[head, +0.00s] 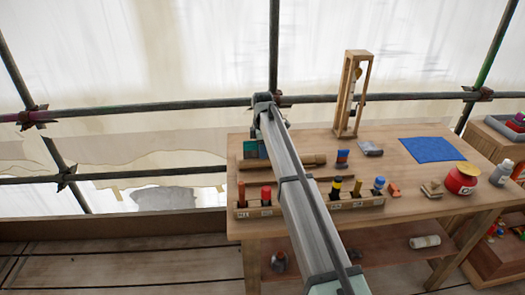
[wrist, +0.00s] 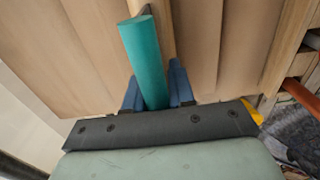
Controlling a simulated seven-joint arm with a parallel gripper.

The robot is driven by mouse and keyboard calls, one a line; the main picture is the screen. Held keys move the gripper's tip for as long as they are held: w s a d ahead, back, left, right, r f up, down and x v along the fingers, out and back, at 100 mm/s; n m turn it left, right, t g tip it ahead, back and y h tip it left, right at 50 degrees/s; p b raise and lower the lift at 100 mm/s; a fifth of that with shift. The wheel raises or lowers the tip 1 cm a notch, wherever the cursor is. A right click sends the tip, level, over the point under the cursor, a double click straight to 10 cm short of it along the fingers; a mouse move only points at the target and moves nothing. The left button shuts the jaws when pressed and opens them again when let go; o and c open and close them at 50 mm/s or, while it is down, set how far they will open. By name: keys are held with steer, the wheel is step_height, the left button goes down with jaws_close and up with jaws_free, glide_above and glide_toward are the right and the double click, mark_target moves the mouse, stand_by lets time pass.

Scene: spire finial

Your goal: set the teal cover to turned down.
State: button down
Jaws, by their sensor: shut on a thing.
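The teal cover (wrist: 143,58) is a long, smooth teal piece in the middle of the wrist view, with a pale wooden part showing behind its upper right edge. My gripper (wrist: 157,90) has one blue finger on each side of its lower part and is shut on it. In the head view the teal cover (head: 250,149) shows at the left end of the workbench, beside my arm. My arm hides much of that spot, and the cover's full shape and which way it faces are hard to tell.
On the workbench (head: 420,200) are a slotted wooden rack (head: 345,204) with coloured pieces, a wooden roller (head: 305,161), a tall wooden frame (head: 352,92), a blue mat (head: 428,149) and a red pot (head: 461,180). A scaffold rail runs behind.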

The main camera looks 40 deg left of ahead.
steer(key=shift+w+a+g+h, duration=0.4)
steer(key=shift+a+g+h, duration=0.05)
steer(key=shift+g+h, duration=0.15)
steer(key=shift+f+g+h, duration=0.1)
steer(key=shift+g+h, duration=0.4)
steer(key=c, duration=1.1)
jaws_free()
